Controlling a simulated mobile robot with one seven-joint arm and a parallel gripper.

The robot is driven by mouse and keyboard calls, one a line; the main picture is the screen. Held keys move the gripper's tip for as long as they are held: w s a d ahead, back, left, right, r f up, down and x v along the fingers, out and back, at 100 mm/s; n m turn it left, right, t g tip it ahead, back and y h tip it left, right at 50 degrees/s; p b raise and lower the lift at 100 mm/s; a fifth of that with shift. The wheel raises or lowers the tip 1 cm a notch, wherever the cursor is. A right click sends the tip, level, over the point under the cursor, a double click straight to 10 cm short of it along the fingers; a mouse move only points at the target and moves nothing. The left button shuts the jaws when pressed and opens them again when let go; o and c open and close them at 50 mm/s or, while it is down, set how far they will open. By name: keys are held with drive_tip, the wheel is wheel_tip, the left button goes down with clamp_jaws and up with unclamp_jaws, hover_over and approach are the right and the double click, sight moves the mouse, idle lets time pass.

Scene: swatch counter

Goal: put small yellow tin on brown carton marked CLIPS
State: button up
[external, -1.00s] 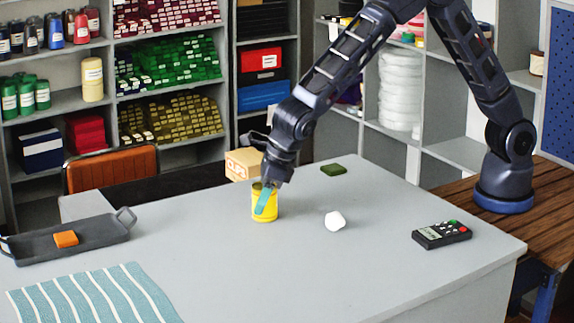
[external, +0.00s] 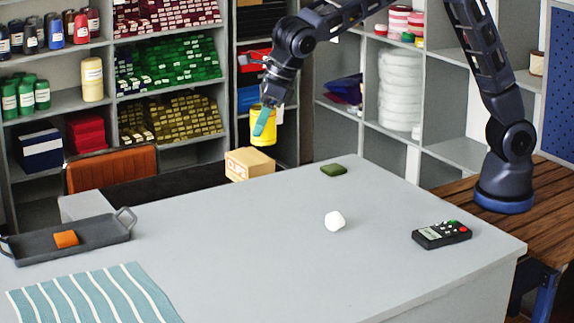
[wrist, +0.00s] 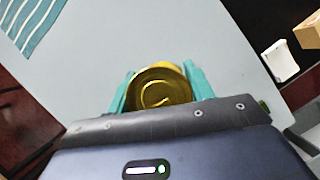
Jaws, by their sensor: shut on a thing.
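The small yellow tin (external: 260,134) is up in the air, held between the teal fingers of my gripper (external: 262,122). In the wrist view the tin's round golden top (wrist: 160,88) shows between both fingers (wrist: 157,90). The brown carton (external: 249,164) has orange lettering on its front and is at the far edge of the counter. In the external view the tin appears above and slightly right of the carton, apart from it. How far the tin is in depth from the carton is hard to tell.
A white lump (external: 335,221), a green block (external: 333,170) and a remote (external: 442,235) lie on the grey counter (external: 250,270). A dark tray (external: 100,238) with an orange block (external: 65,239) is at left, near a striped cloth (external: 95,297). Shelves stand behind. The counter's middle is clear.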

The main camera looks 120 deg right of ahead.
drive_tip(key=shift+r, duration=0.45)
drive_tip(key=shift+d, duration=0.2)
drive_tip(key=s+d+f+m+g+h, duration=0.1)
drive_tip(key=s+d+m, duration=0.15)
drive_tip(key=d, duration=0.65)
drive_tip(key=s+d+f+m+h, duration=0.1)
drive_tip(key=d+f+m, duration=0.15)
drive_tip(key=d, duration=0.55)
drive_tip(key=m+g, duration=0.5)
drive_tip(key=m, duration=0.8)
hover_over(249, 153)
drive_tip(key=a, duration=0.2)
wheel_tip(249, 153, down, 6)
drive_tip(key=f, duration=1.8)
drive_tip(key=shift+w+d+f, duration=0.15)
drive_tip(key=shift+w+f, duration=0.25)
drive_tip(key=shift+f, duration=0.1)
drive_tip(key=o, duration=1.2)
drive_tip(key=shift+c, duration=0.2)
